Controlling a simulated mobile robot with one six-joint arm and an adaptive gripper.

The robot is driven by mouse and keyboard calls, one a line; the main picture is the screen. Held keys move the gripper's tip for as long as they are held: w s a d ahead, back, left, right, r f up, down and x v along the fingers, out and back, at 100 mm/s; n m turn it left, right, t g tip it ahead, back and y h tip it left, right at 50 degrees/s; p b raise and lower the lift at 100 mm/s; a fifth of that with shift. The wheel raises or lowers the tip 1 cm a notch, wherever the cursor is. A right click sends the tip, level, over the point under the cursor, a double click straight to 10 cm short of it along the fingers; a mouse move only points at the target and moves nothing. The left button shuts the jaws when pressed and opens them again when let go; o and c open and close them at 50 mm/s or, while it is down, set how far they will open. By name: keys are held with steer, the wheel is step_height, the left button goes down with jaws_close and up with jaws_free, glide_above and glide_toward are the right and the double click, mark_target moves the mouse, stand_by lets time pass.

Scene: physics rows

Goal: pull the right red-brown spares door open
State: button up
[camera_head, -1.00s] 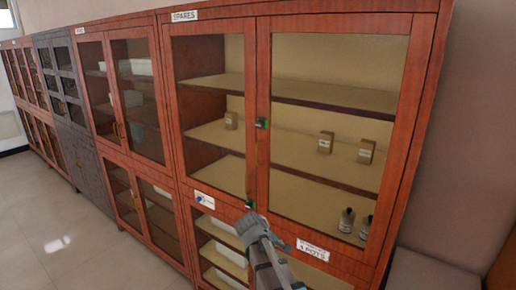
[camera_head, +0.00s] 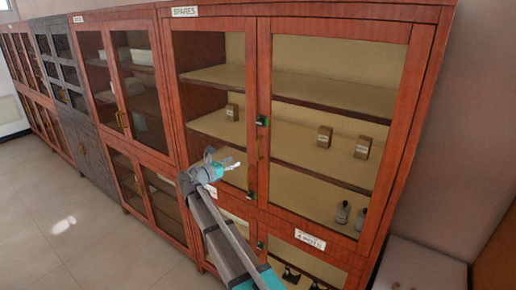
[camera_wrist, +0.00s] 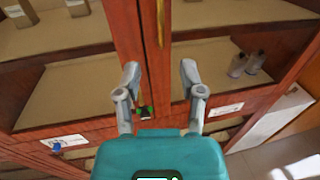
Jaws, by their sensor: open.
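The right red-brown spares door (camera_head: 262,90) is shut, a wooden frame around a glass pane, under the SPARES label (camera_head: 185,11). A slim brass handle (camera_wrist: 160,22) stands upright by the meeting door edges in the wrist view. The left spares door (camera_head: 170,90) is also shut. My gripper (camera_head: 238,162) is in front of the left pane, near the meeting edges. In the wrist view my gripper (camera_wrist: 160,72) is open and empty. Its fingers lie either side of the door edges in the picture, with the handle beyond them. I cannot tell any contact.
A green-and-black fitting (camera_head: 262,121) sits on the door edge. Small boxes (camera_head: 362,147) and grey bottles (camera_head: 343,212) stand inside on shelves. Lower glazed doors carry a 4 POTS label (camera_head: 310,238). More cabinets (camera_head: 130,90) line the wall leftward. Tiled floor (camera_head: 60,225) is clear.

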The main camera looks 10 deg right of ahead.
mark_target(258, 158)
stand_by(0.4)
steer(key=x, duration=1.3)
steer(key=shift+w+d+f, duration=0.1)
steer(key=shift+w+d, duration=0.05)
steer(key=shift+d, duration=0.25)
steer(key=shift+c, duration=0.2)
jaws_close()
